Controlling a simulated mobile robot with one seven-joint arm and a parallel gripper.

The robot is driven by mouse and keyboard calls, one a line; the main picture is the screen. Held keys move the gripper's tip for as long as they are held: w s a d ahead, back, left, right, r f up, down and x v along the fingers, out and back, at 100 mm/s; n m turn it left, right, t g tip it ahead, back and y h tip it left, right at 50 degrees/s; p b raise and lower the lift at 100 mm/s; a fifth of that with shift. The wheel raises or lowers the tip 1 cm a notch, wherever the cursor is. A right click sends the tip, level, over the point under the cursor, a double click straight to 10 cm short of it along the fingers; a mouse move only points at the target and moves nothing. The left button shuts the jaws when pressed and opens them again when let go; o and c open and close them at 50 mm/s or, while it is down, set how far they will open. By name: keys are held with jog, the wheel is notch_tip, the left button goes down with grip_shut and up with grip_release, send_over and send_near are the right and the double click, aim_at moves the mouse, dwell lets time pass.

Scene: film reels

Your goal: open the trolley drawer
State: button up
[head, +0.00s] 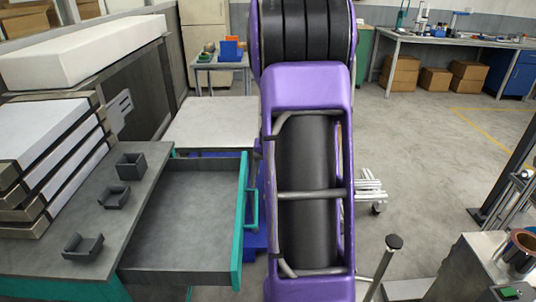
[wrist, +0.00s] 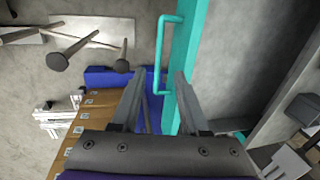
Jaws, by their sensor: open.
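The trolley (head: 60,262) with a grey top stands at the left in the head view. Its drawer (head: 185,220) is pulled out toward the right and looks empty. The teal drawer front (head: 239,235) carries a teal bar handle (head: 253,208). In the wrist view the handle (wrist: 157,75) juts from the teal front (wrist: 187,50). My gripper (wrist: 162,75) is open, and its two fingers appear on either side of the handle bar; I cannot tell whether they touch it. My purple arm hides the gripper in the head view.
Three small dark holders (head: 115,196) and a stack of flat white-topped boxes (head: 45,150) sit on the trolley top. A pale flat surface (head: 215,122) lies behind the drawer. A metal stand (head: 490,270) is at the lower right. Open floor (head: 425,165) lies right of my arm.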

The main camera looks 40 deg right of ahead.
notch_tip(320, 180, up, 9)
jog(key=s+d+p, duration=0.1)
jog(key=shift+d+f, duration=0.15)
jog(key=shift+d, duration=0.05)
dwell(0.4)
